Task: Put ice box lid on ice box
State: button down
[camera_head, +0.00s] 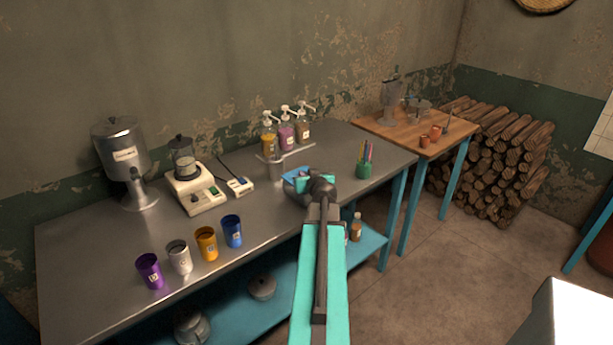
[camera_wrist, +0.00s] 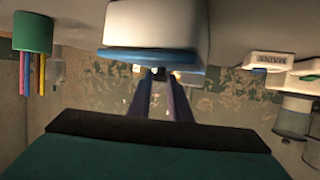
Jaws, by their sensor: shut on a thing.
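The ice box (camera_wrist: 157,22) is a white container in the upside-down wrist view, standing on the metal counter. A blue slab (camera_wrist: 150,54), which looks like the ice box lid, lies along its top edge. The blue part also shows in the head view (camera_head: 293,174), just left of my wrist. My gripper (camera_wrist: 160,74) is at the blue lid, its fingers close together and shut on it. The exact grip is hard to see. I cannot tell whether the lid is fully seated or slightly above the box. My arm hides much of the box in the head view.
A green pen cup (camera_head: 364,170) stands right of my gripper. A blender base (camera_head: 196,192) and several coloured cups (camera_head: 206,243) are to the left. The counter's front middle is bare.

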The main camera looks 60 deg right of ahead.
jog(key=c, duration=1.6)
grip_release()
jog(key=shift+c, duration=0.2)
jog(key=shift+r+p, duration=0.2)
jog(key=shift+p, duration=0.2)
